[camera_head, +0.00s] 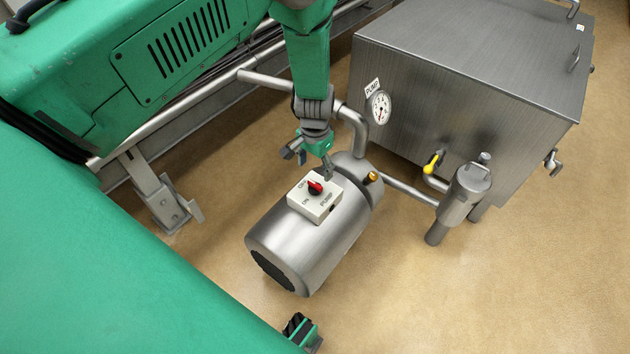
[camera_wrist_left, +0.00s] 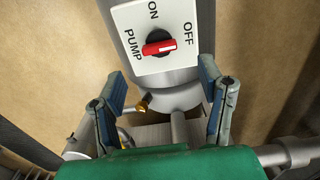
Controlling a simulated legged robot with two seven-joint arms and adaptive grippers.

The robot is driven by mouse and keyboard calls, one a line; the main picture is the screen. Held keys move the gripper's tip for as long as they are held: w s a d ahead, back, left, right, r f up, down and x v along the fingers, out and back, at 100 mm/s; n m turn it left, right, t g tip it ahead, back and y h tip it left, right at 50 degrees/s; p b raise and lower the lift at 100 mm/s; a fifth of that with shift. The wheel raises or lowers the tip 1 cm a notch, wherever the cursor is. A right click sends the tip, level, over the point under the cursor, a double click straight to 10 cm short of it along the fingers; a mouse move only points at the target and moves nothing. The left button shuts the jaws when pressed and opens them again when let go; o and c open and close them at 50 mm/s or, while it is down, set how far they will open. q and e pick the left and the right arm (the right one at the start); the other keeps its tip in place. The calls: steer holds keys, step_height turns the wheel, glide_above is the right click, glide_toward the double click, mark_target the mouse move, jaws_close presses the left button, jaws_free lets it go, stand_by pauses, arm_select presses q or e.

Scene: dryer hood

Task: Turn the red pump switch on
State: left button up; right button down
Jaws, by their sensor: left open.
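The red pump switch (camera_head: 315,187) is a red knob on a white box (camera_head: 305,207) marked ON, OFF and PUMP, on top of the steel pump motor (camera_head: 290,238). In the left wrist view the red knob (camera_wrist_left: 159,47) lies nearly level, its right end towards the OFF label. My left gripper (camera_head: 309,161) is just behind the box in the head view, apart from the knob. In the left wrist view my left gripper (camera_wrist_left: 161,76) has its two fingers spread, with nothing between them. A green and black part, likely my right gripper (camera_head: 300,330), shows at the bottom edge; its jaws are unclear.
A steel tank (camera_head: 465,90) with a gauge (camera_head: 380,107) and a yellow-handled valve (camera_head: 432,162) stands right of the pump. A pipe (camera_head: 405,188) runs from the pump to a steel cylinder (camera_head: 463,197). The tan floor (camera_head: 480,290) is clear at lower right.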

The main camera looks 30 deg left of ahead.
mark_target(315, 184)
arm_select(q)
step_height(315, 184, down, 6)
steer(key=shift+d+b, duration=0.15)
steer(key=shift+b, duration=0.85)
steer(key=shift+f, duration=0.5)
steer(key=shift+a, duration=0.2)
steer(key=shift+d, duration=0.1)
steer(key=c, duration=1.2)
